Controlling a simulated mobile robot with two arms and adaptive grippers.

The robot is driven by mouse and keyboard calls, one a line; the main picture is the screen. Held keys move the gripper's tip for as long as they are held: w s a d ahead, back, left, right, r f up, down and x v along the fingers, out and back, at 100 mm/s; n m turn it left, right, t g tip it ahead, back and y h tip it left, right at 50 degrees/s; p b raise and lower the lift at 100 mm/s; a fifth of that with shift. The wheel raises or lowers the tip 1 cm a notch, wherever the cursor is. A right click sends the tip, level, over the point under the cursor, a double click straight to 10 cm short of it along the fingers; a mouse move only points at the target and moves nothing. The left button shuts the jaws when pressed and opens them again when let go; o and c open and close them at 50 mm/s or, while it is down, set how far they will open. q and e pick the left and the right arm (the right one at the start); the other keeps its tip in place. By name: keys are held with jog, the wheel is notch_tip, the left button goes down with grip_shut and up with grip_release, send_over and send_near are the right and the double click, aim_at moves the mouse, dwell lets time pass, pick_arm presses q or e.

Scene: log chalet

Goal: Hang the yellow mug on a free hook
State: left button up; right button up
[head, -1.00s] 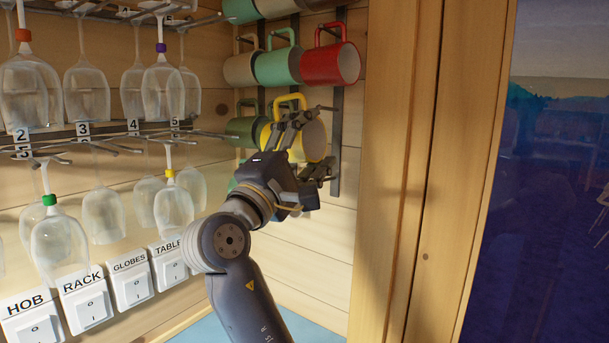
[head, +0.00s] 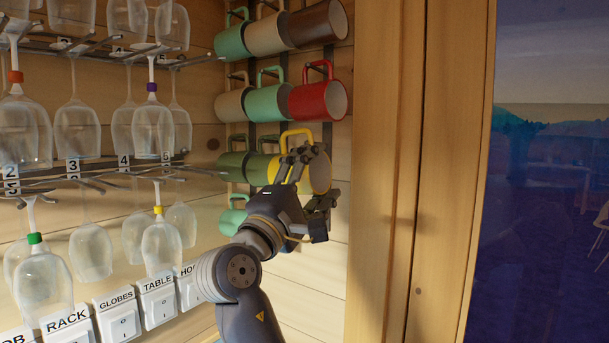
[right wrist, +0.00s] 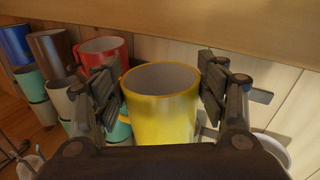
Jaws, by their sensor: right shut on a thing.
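The yellow mug (head: 321,172) is in my right gripper (head: 312,180), at the right end of the third row of the wall mug rack. Its handle (head: 297,134) points up in the head view. In the right wrist view the mug (right wrist: 163,115) stands between the two fingers of the right gripper (right wrist: 160,90), its open rim upward in that picture. A metal hook strip (head: 329,145) shows behind the mug; whether the handle touches a hook is hidden. My left gripper is not in view.
A red mug (head: 320,100) hangs just above the yellow one. A green mug (head: 262,168) hangs close to its left, and several other mugs fill the rack. Wine glasses (head: 152,128) hang at the left above labelled switches (head: 118,317). A wooden post (head: 385,200) stands at the right.

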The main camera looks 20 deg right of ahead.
aim_at(330, 181)
jog(key=shift+w+d, duration=0.55)
jog(key=shift+d, duration=0.35)
jog(key=shift+w+d+p, duration=0.25)
jog(key=shift+w+d, duration=0.25)
jog(key=shift+d, duration=0.3)
jog(key=shift+w+d+p, duration=0.2)
jog(key=shift+w+d, duration=0.25)
jog(key=shift+d, duration=0.35)
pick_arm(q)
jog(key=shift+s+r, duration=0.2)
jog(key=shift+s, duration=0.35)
pick_arm(e)
jog(key=shift+w+d+f, duration=0.1)
jog(key=shift+d+f, duration=0.1)
jog(key=shift+f, duration=0.15)
jog(key=o, duration=1.3)
jog(key=shift+o, duration=0.2)
jog(key=shift+f, duration=0.15)
pick_arm(q)
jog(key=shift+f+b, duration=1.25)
jog(key=shift+b, duration=0.2)
pick_arm(e)
jog(key=shift+v, duration=3.5)
